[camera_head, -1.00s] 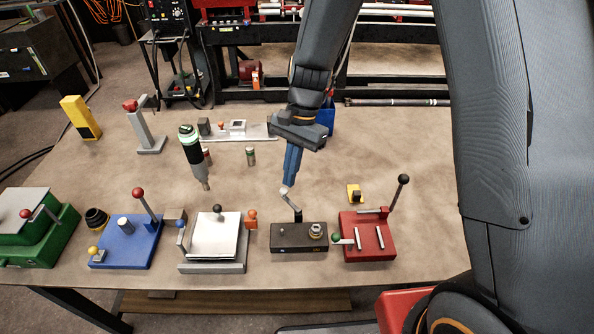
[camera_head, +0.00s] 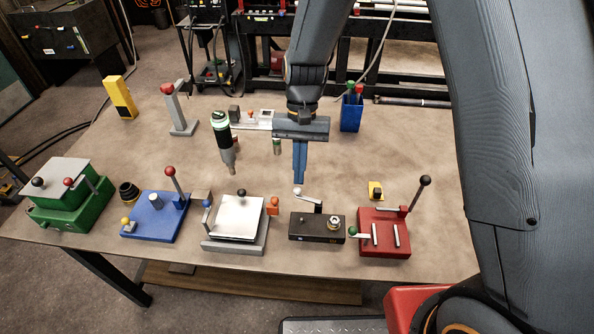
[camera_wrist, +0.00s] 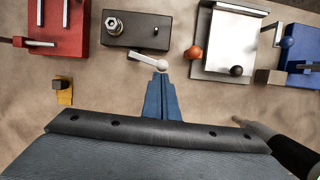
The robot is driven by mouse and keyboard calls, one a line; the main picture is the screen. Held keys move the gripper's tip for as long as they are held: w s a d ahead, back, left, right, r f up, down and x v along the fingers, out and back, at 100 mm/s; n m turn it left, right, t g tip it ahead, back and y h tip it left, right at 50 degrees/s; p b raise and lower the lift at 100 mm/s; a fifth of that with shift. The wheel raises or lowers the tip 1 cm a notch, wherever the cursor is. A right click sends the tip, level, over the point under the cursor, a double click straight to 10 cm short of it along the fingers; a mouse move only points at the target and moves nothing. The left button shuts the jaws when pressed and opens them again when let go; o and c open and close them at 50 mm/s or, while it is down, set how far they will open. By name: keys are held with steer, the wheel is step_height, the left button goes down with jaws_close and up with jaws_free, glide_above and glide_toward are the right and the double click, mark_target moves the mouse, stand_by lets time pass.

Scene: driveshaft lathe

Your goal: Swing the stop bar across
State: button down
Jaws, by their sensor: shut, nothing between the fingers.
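A dark block fixture (camera_head: 317,229) stands near the table's front edge. A silver bar (camera_head: 309,198) with a pale round knob at its free end reaches from the block's back side; it looks like the stop bar. In the wrist view the bar (camera_wrist: 145,59) slants from the block (camera_wrist: 136,31) toward my fingertips. My gripper (camera_head: 299,182) points down just behind the knob, its blue fingers shut and empty. In the wrist view my gripper (camera_wrist: 160,76) is very close to the knob; I cannot tell whether they touch.
A red fixture (camera_head: 384,240) with a tall black-knobbed lever stands to the right. A grey fixture with a white plate (camera_head: 238,217) and an orange knob (camera_head: 273,206) is to the left. A small yellow piece (camera_head: 376,189) lies behind the red fixture.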

steer(key=shift+s+d+p, duration=0.35)
steer(key=shift+s+d, duration=0.05)
steer(key=shift+d, duration=0.2)
steer(key=shift+w, duration=0.1)
steer(key=w+r+b, duration=0.2)
steer(key=w+r, duration=0.4)
steer(key=r, duration=0.4)
steer(key=shift+w+d+r+b, duration=0.2)
steer(key=shift+w+d+b, duration=0.15)
